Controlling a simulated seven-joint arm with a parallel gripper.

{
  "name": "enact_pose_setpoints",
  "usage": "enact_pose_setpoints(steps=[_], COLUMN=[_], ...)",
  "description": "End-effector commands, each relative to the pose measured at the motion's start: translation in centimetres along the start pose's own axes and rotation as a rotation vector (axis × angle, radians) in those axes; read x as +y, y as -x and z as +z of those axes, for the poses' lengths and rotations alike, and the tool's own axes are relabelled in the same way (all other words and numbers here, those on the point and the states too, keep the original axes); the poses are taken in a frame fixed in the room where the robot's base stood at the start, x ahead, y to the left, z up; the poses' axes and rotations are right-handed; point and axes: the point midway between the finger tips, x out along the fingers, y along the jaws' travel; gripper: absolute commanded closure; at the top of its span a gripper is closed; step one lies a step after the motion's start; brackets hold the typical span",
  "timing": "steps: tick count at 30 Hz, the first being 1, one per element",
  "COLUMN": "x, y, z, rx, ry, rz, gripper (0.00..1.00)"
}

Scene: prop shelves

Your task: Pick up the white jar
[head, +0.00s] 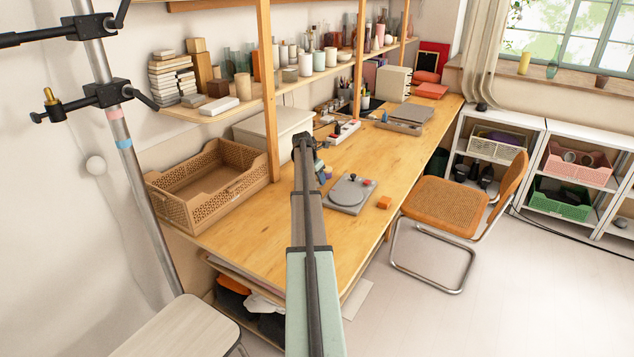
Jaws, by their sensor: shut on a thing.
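Several pale cylindrical jars or cups stand on the wall shelf, among them a white one (305,65) and another white one (331,57). I cannot tell which of them is the white jar of the task. My arm reaches forward over the wooden desk, and my gripper (318,164) is at its far end, small and dark, below the shelf. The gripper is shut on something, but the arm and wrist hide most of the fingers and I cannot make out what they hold.
A grey turntable-like device (340,200) and an orange block (384,203) lie on the desk (270,270). A shelf post (267,95) rises near the arm. A cane chair (440,207) stands right.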

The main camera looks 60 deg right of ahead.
Motion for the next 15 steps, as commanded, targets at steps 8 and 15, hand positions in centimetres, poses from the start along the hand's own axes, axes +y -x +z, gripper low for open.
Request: enact_pose_setpoints(steps=[8,15], x=[-0.01,0.00], y=[-0.02,0.61], z=[-0.04,0.24], rx=[0.001,0.000], ry=[0.000,0.000], rz=[0.000,0.000], gripper=[0.84,0.84])
